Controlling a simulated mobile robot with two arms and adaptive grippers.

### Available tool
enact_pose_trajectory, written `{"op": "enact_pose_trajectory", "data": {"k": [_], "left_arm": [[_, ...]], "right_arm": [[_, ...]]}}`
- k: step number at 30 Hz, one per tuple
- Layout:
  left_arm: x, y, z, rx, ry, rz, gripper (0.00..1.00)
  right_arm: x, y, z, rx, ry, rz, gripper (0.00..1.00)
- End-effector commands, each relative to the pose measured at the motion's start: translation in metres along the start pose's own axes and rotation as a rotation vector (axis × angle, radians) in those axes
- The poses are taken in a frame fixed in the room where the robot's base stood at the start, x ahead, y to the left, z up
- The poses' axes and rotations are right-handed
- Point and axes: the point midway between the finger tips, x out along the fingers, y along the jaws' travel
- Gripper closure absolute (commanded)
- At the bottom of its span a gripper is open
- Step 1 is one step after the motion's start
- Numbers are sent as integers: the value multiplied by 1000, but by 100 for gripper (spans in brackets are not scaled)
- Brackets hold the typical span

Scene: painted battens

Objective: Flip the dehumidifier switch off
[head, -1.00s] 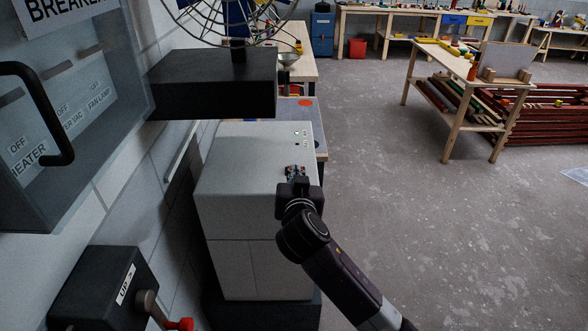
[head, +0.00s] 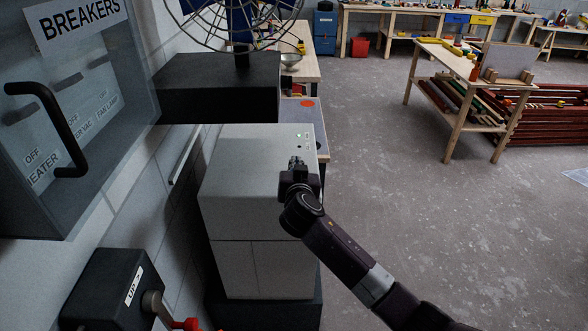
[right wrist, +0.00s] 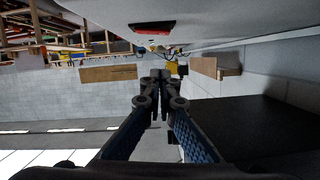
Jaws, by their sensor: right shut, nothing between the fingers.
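The dehumidifier appears to be the pale grey-white box (head: 240,180) at the centre of the head view, with small indicator lights (head: 298,146) on its top, at least one of them green. My right gripper (head: 296,162) is over the right side of the box's top, its fingers pointing away from me. In the right wrist view its fingertips (right wrist: 160,74) are together and hold nothing. A red piece in a dark surround (right wrist: 153,27), which looks like a switch, sits on a pale surface above the fingertips in that picture. Contact cannot be told. My left gripper is not in view.
A glass-fronted breaker box (head: 75,110) with a black handle hangs at the left. A wire-caged fan stands on a black block (head: 220,90) behind the dehumidifier. A dark box with a red-knobbed crank (head: 110,290) is at lower left.

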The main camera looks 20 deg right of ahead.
Motion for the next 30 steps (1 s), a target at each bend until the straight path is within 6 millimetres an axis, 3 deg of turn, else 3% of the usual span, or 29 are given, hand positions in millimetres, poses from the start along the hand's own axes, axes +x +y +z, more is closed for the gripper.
{"op": "enact_pose_trajectory", "data": {"k": [4,7,12,26,30], "left_arm": [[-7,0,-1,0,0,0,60],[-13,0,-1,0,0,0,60],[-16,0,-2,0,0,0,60],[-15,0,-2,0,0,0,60],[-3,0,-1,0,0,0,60]], "right_arm": [[20,0,-2,-4,0,1,100],[22,0,18,-5,-5,1,100],[27,0,34,-3,-2,0,100],[28,0,40,-1,-1,-1,100],[29,-2,47,3,-2,-2,100]]}}
